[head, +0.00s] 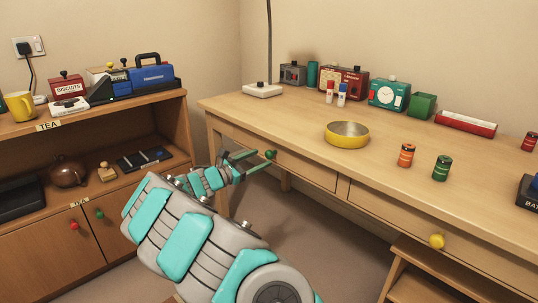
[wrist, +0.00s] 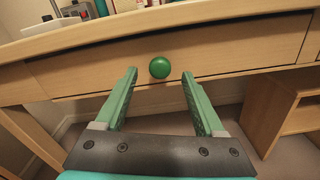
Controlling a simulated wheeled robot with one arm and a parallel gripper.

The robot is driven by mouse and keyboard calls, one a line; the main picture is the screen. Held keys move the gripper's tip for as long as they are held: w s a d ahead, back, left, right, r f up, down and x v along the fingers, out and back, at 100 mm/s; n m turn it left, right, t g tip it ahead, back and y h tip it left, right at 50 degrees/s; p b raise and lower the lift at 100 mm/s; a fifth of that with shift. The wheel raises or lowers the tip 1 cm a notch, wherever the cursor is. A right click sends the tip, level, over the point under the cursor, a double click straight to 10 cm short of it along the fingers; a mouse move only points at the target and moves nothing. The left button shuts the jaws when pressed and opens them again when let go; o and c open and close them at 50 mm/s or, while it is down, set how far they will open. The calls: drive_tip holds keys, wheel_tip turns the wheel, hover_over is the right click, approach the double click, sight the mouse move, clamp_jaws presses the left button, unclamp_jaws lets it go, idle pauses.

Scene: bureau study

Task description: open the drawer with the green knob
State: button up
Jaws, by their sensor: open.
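The green knob (wrist: 160,68) sits on the front of a closed wooden desk drawer (wrist: 230,52). In the head view the same knob (head: 270,154) shows on the left drawer (head: 312,170) of the long desk. My gripper (wrist: 160,80) is open, with its two green fingers pointing at the drawer front. The knob lies between the finger lines, at or just beyond the tips, and I see no contact. In the head view my gripper (head: 258,160) reaches the knob from the left and front.
The desk's right drawer has a yellow knob (head: 437,241). A yellow bowl (head: 347,135) and several cans stand on the desk top. A wooden cabinet (head: 60,245) with red and green knobs is at left. A low wooden stand (head: 420,275) is below the right drawer.

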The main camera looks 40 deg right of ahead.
sight(267, 155)
drive_tip(key=shift+w+d, duration=0.15)
drive_tip(key=shift+d, duration=1.15)
drive_tip(key=shift+w+d, duration=0.1)
drive_tip(key=shift+d, duration=1.2)
clamp_jaws()
